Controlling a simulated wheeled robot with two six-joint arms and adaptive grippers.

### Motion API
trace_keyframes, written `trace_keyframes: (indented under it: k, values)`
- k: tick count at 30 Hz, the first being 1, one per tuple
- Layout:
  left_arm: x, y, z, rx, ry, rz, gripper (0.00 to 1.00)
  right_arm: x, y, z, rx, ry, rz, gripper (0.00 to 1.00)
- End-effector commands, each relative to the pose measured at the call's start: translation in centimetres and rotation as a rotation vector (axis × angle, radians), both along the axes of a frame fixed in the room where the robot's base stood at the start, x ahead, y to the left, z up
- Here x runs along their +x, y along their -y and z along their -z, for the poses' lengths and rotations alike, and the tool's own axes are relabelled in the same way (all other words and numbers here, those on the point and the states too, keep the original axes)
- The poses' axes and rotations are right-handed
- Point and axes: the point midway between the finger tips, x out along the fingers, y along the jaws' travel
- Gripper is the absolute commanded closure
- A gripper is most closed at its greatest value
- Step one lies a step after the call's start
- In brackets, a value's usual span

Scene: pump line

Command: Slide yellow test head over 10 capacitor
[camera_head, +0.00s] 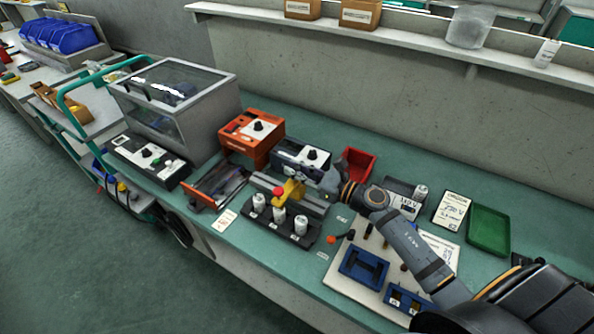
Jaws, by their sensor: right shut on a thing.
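The yellow test head (291,194) sits on a grey rail (262,181) on the bench, with a red knob (277,192) at its left. My right gripper (318,184) comes in from the right and is shut at the test head's right side; its fingertips are small and partly hidden. Three pale capacitors stand upright in a black holder (272,228) in front of the rail: a left one (258,203), a middle one (279,216) and a right one (300,225). Their labels are too small to read, so I cannot tell which is 10. My left gripper is out of view.
An orange box (252,137) and a dark instrument (301,158) stand behind the rail. A red bin (357,165) is behind my right arm. A white board with blue fixtures (363,267) lies front right, near a green tray (488,230). A clear-lidded case (172,98) stands left.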

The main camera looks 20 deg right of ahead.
Motion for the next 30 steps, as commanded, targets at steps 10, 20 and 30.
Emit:
trace_keyframes:
  k: [10,20,30]
  values:
    - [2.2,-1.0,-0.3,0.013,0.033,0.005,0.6,0.0,0.0,-0.1,0.0,0.001,0.001,0.58]
    - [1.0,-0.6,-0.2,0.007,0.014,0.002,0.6,-0.2,0.2,0.0,-0.002,0.0,0.0,0.58]
    - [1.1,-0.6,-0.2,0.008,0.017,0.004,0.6,-3.8,3.0,0.1,-0.008,-0.002,-0.003,0.58]
